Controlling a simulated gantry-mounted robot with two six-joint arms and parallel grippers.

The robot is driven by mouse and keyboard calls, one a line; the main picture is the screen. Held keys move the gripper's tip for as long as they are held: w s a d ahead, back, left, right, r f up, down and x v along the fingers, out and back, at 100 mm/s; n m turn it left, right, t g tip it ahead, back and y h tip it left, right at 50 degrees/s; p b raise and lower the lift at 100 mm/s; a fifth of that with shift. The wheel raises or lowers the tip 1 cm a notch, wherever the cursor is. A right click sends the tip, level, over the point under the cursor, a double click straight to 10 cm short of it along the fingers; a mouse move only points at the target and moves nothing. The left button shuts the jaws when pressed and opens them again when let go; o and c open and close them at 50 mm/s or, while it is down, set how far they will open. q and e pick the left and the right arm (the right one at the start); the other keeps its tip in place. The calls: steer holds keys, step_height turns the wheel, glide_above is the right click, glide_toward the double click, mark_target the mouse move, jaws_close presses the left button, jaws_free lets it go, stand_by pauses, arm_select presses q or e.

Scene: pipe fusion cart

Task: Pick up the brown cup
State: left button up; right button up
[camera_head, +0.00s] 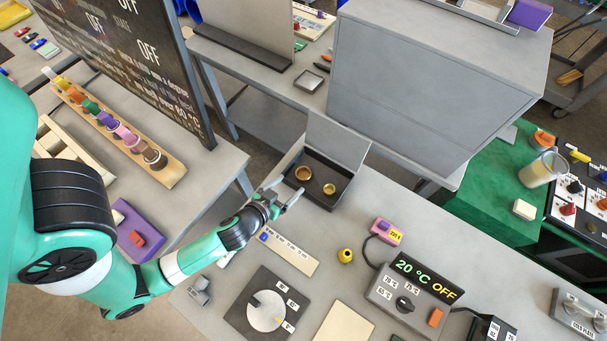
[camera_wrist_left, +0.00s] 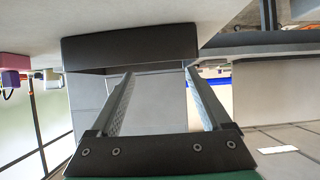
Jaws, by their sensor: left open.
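A wooden rack (camera_head: 120,133) on the left table holds a row of coloured cups. A dark brown cup (camera_head: 155,159) sits at its near end. A round, copper-brown piece (camera_head: 303,173) and a small yellow piece (camera_head: 330,189) lie in an open black box (camera_head: 318,160) on the middle table; I cannot tell whether the copper-brown one is a cup. My left gripper (camera_head: 287,191) is open and empty, just in front of this box. In the left wrist view its fingers (camera_wrist_left: 159,72) are spread, with a dark wall (camera_wrist_left: 130,46) beyond the tips. No brown cup is visible there.
A dial plate (camera_head: 266,312), a small yellow object (camera_head: 345,256) and a temperature controller (camera_head: 413,290) stand on the middle table. A big grey cabinet (camera_head: 430,80) rises behind the black box. A dark sign board (camera_head: 130,60) stands behind the rack.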

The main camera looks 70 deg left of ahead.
mark_target(308, 169)
arm_select(q)
steer(key=x, duration=0.8)
arm_select(e)
steer(key=shift+f, duration=0.15)
arm_select(q)
steer(key=shift+c, duration=0.4)
steer(key=shift+r, duration=0.1)
steer(key=c, duration=1.1)
steer(key=shift+r, duration=0.1)
